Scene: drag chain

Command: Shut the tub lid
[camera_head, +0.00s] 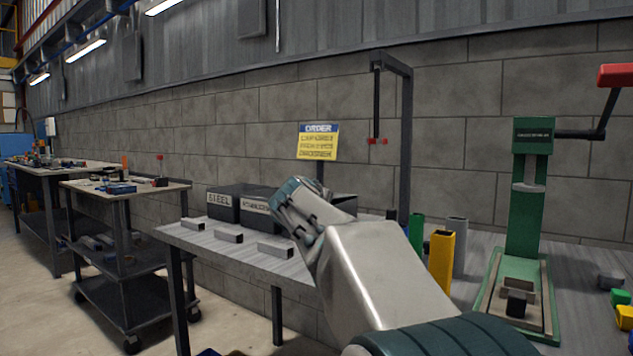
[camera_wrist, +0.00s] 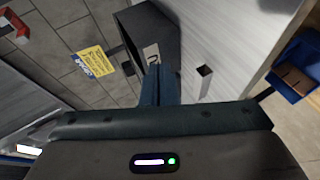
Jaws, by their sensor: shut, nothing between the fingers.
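Dark tubs stand in a row on the grey table. The left one (camera_head: 222,206) is labelled STEEL, and a second labelled tub (camera_head: 256,203) stands beside it. A third dark tub (camera_head: 344,203) shows partly behind my gripper (camera_head: 290,194). In the wrist view, my gripper's fingers (camera_wrist: 160,72) are together and empty, in front of a dark tub (camera_wrist: 165,30) with a white label. Whether they touch it, I cannot tell. I cannot make out a separate lid or how far any lid is open.
Small grey open-ended blocks (camera_head: 228,235) lie along the table's front edge. A yellow-blue ORDER sign (camera_head: 318,142) stands behind the tubs. Yellow (camera_head: 441,262) and grey tubes and a green press (camera_head: 526,200) stand to the right. A dark post (camera_head: 405,140) rises behind.

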